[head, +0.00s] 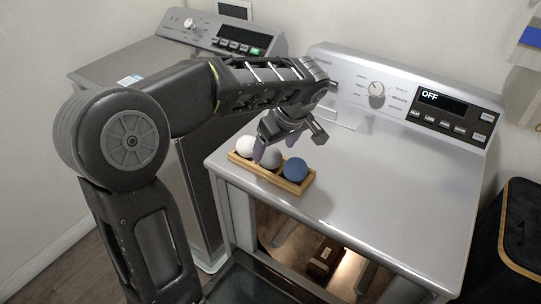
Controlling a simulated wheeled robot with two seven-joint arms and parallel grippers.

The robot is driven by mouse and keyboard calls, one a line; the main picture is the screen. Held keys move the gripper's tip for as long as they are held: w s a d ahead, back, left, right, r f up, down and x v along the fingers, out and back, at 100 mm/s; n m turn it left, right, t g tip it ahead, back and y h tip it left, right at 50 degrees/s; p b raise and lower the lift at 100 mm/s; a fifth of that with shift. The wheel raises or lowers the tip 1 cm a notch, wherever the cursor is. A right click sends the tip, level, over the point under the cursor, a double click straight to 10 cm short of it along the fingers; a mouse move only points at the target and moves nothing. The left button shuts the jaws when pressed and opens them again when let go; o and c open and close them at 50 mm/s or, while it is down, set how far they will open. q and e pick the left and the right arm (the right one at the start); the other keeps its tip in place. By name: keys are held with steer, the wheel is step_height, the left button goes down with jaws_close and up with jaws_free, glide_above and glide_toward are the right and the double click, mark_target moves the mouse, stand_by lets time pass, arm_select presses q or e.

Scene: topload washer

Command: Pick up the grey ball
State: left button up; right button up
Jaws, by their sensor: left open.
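A wooden tray (291,186) sits near the front left edge of the right machine's top. It holds a white ball (246,146), the grey ball (270,159) in the middle and a dark blue ball (295,169) in a row. My left gripper (275,147) is open and points down at the grey ball, with its fingers close around or just above it. The fingers partly cover the grey ball, and I cannot tell whether they touch it. My right gripper is out of view.
The washer top (390,200) is clear to the right of the tray. Its control panel (410,98), reading OFF, rises behind. A second machine (150,60) stands at the back left. A dark bin (520,230) stands at the right.

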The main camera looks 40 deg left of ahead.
mark_target(273, 151)
arm_select(q)
steer(key=x, duration=0.3)
steer(key=shift+a+f+p, duration=0.1)
steer(key=shift+f+p, duration=0.15)
steer(key=shift+p, duration=0.05)
steer(key=shift+c, duration=0.4)
steer(key=c, duration=1.4)
